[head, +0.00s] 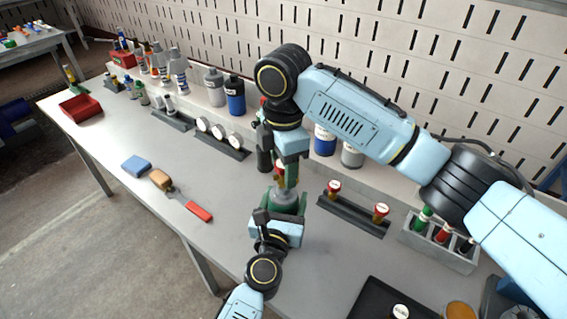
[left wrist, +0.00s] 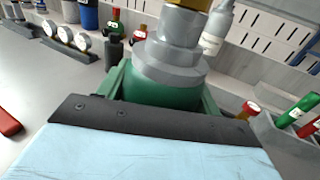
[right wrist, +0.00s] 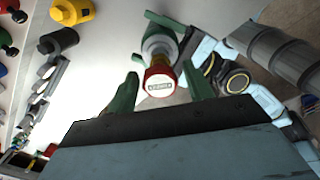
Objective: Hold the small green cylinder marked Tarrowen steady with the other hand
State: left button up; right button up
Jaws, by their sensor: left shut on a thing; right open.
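A small green cylinder with a grey stepped collar and brass neck (left wrist: 160,92) stands upright between my left gripper's green fingers. Its red cap with a white label (right wrist: 160,82) faces the right wrist camera; the lettering is too small to read. My left gripper (head: 283,205) is shut on the cylinder, held over the bench front. My right gripper (right wrist: 160,72) points down from above, open, with a finger on either side of the red cap and visible gaps. In the head view, the right gripper (head: 287,168) partly hides the neck and cap.
A dark rack (head: 352,215) with red-capped pieces stands to the right, beside a grey box (head: 440,252) of coloured cylinders. A black tray (head: 368,305) lies at front right. A gauge rack (head: 215,143) and bottles line the back.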

jog(key=n, duration=0.6)
dwell(0.4)
jog(key=n, duration=0.6)
dwell(0.3)
jog(key=shift+f, duration=1.25)
